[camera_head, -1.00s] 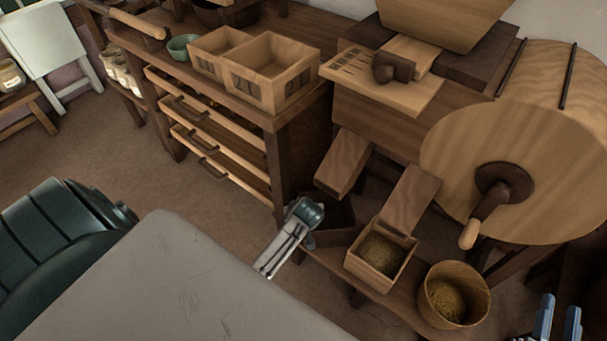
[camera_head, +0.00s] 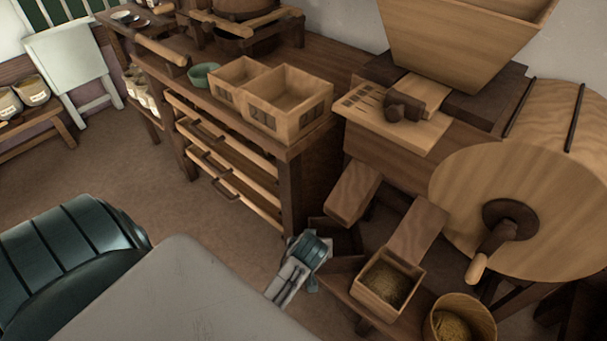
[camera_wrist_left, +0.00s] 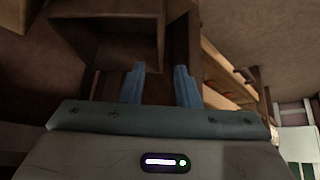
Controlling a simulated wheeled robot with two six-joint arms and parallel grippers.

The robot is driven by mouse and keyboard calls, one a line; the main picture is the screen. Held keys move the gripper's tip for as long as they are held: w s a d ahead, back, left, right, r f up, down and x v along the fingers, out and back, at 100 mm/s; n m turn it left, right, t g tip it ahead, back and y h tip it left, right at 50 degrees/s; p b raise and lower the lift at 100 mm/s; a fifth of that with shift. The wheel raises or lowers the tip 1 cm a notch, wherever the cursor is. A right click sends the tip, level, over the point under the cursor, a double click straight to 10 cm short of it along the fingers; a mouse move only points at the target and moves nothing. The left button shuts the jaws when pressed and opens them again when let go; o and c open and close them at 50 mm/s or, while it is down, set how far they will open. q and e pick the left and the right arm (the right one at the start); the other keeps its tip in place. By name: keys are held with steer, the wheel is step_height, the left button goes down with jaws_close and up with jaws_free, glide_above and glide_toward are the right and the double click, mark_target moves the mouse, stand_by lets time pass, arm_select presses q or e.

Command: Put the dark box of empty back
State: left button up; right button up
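The dark box (camera_head: 345,238) sits at the left end of the low bench under the winnowing machine, below the left chute. My left gripper (camera_head: 307,252) is at its near left side and hides part of it. In the left wrist view, the dark box (camera_wrist_left: 110,42) is at the upper left, its open hollow showing. My left gripper's blue fingers (camera_wrist_left: 158,82) stand apart close to the box, with no clear object clamped between them. I cannot tell whether they touch it. My right gripper is out of view.
A light box of grain (camera_head: 388,284) and a round tub (camera_head: 461,322) stand to the right on the bench (camera_head: 345,290). Two chutes (camera_head: 354,190) hang above. A drawer cabinet (camera_head: 290,185) stands just behind my gripper, with wooden boxes (camera_head: 287,105) on top.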

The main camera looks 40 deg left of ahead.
arm_select(q)
steer(key=s+d+r+m+t+h, duration=0.2)
steer(key=s+r+m, duration=0.1)
steer(key=s+r, duration=0.3)
steer(key=s+d+r+m+t+h, duration=0.2)
steer(key=s+d+r+m+h, duration=0.1)
steer(key=s+r, duration=0.3)
steer(key=shift+s+d+m+t, duration=0.2)
steer(key=shift+s+m+t, duration=0.15)
steer(key=shift+s, duration=0.6)
steer(key=shift+f, duration=0.1)
